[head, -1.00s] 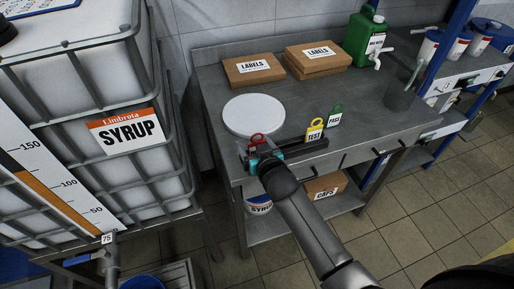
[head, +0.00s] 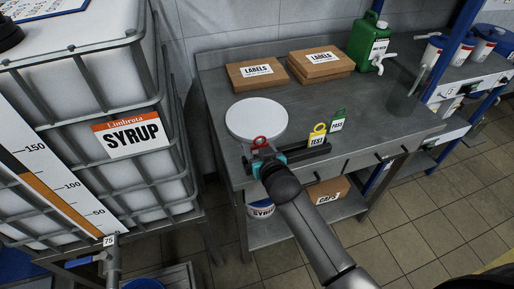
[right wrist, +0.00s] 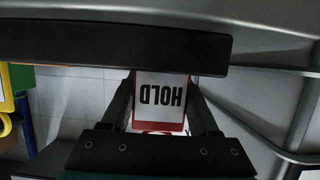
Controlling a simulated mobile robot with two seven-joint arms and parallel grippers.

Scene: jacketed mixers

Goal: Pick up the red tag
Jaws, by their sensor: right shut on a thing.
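The red tag (head: 259,142) shows its red ring above my right gripper (head: 261,157) at the front edge of the steel table, in the head view. In the right wrist view the tag (right wrist: 161,98) has a white face reading HOLD, upside down, with red edges. It sits between the two dark fingers of my right gripper (right wrist: 162,105), which is shut on it. One end of the tag meets or passes behind a dark bar (right wrist: 115,42); I cannot tell whether it still rests in it. My left gripper is not in view.
The dark tag rail (head: 305,154) runs along the table front, with a yellow TEST tag (head: 317,139) and a green PASS tag (head: 338,123) to the right. A round white plate (head: 257,118) lies just behind. LABELS boxes (head: 258,76) and a green canister (head: 367,45) stand further back.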

